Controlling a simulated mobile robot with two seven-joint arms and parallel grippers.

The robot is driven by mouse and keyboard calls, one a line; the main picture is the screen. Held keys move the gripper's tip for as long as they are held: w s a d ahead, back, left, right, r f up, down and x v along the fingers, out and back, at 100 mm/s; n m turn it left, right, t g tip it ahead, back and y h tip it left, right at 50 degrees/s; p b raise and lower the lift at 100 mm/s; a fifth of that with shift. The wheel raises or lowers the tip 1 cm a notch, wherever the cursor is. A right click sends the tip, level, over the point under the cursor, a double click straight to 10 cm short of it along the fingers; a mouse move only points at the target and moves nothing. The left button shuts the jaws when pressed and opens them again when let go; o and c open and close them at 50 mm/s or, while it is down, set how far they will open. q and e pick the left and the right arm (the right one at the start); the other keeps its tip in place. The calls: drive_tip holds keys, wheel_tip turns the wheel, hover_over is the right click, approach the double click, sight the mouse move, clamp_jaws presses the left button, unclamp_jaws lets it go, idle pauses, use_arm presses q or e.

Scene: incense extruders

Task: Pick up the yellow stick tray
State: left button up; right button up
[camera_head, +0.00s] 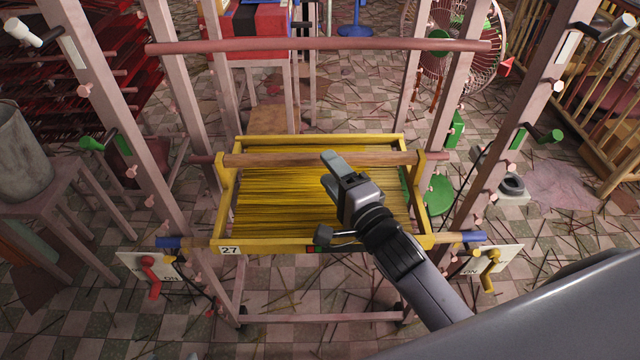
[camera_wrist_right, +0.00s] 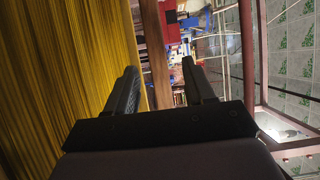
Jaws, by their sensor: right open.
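The yellow stick tray (camera_head: 340,240) sits in the middle of the pinkish rack in the head view, filled with yellow sticks (camera_head: 280,200) and labelled 27 at its front left. A brown wooden bar (camera_head: 270,160) runs across the tray's back part, above the sticks. My right gripper (camera_head: 330,170) is open, over the tray near this bar. In the right wrist view the yellow sticks (camera_wrist_right: 65,70) fill the left side, and the wooden bar (camera_wrist_right: 156,60) appears in the gap between the open fingers (camera_wrist_right: 160,66). I cannot tell whether the fingers touch it. My left gripper is out of view.
Pinkish posts (camera_head: 480,150) with pegs stand on both sides of the tray. A higher red bar (camera_head: 320,46) crosses behind it. Red (camera_head: 151,275) and yellow (camera_head: 490,270) levers flank the front. A metal bucket (camera_head: 22,155) stands at left.

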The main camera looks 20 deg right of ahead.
sight(321, 164)
drive_tip(key=shift+x, duration=2.4)
drive_tip(key=shift+d+f, duration=0.1)
clamp_jaws()
